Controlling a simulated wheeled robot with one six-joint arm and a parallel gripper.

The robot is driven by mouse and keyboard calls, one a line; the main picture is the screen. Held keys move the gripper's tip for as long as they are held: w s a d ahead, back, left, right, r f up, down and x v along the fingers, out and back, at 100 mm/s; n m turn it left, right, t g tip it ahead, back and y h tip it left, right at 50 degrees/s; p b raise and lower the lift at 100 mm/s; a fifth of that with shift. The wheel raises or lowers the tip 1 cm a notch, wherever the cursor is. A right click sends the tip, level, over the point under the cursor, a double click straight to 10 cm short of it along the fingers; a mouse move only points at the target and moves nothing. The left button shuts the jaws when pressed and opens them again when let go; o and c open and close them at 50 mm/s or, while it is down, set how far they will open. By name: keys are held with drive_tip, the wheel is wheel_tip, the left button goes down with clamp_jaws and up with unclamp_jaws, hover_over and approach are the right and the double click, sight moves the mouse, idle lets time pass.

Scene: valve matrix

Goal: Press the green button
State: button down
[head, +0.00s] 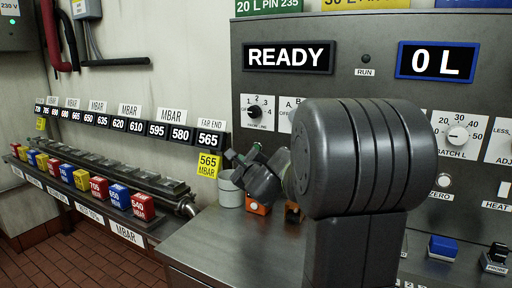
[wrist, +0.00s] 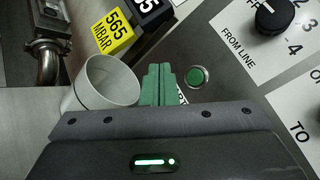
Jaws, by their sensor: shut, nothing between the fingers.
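The green button (wrist: 198,77) is a round green cap in a metal ring on the grey panel, in the wrist view. My gripper (wrist: 160,70) is shut and empty, its two green fingers together. Its tips appear just left of the button in that view, and a gap shows between them; I cannot tell the depth. In the head view my gripper (head: 232,156) is at the lower left of the panel, partly behind my own arm.
A pale cup (wrist: 108,82) stands close left of my fingers. A yellow 565 MBAR tag (wrist: 112,34) and a black selector knob (wrist: 270,17) are nearby. In the head view, a READY display (head: 289,57) is above and a row of coloured blocks (head: 117,194) lies left.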

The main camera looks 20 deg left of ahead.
drive_tip(key=w+p, duration=0.3)
drive_tip(key=w, duration=0.4)
drive_tip(key=shift+d, duration=0.3)
drive_tip(key=shift+w, duration=0.15)
idle(1.6)
drive_tip(key=shift+w, duration=0.3)
drive_tip(key=shift+w+d, duration=0.1)
drive_tip(key=shift+w, duration=0.3)
idle(0.6)
idle(0.4)
drive_tip(key=shift+s+b, duration=0.6)
drive_tip(key=shift+s, duration=0.25)
